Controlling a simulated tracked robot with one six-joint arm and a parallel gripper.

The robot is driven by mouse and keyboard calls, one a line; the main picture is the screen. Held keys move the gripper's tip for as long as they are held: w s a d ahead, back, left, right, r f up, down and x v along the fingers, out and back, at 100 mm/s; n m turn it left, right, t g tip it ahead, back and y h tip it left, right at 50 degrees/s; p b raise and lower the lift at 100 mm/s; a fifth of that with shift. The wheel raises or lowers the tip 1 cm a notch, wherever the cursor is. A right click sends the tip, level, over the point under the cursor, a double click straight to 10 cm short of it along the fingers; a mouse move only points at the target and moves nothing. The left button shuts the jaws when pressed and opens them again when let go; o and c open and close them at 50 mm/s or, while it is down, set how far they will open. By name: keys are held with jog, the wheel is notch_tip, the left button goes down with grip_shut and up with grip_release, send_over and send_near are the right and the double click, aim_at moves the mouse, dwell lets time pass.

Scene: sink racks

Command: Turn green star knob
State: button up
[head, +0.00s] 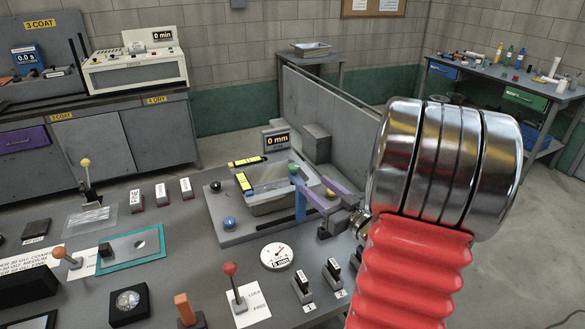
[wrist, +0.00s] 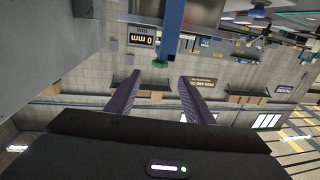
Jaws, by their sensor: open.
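The green star knob (head: 294,170) sits on a blue upright post at the right side of the grey machine. It also shows in the wrist view (wrist: 160,65), small and blurred, so its star shape is hard to make out. My gripper (head: 308,180) has two purple fingers and is open. In the wrist view my gripper (wrist: 158,75) shows its fingertips apart, with the knob between them in the picture, close to or just past the tips. I cannot tell whether a finger touches it. In the head view one fingertip partly overlaps the post below the knob.
The grey machine (head: 240,237) bears a blue ball knob (head: 229,222) and a dark ball (head: 215,187). A display (head: 277,141) reading 0 mm stands behind. A round dial (head: 276,256), a red-topped lever (head: 231,270) and black switches stand in front. A grey panel (head: 325,110) rises behind.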

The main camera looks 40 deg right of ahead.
aim_at(297, 171)
jog(key=w, duration=0.4)
jog(key=w+d, duration=0.1)
jog(key=w, duration=0.7)
jog(key=shift+w+d, duration=0.2)
jog(key=shift+d, duration=0.1)
jog(key=c, duration=1)
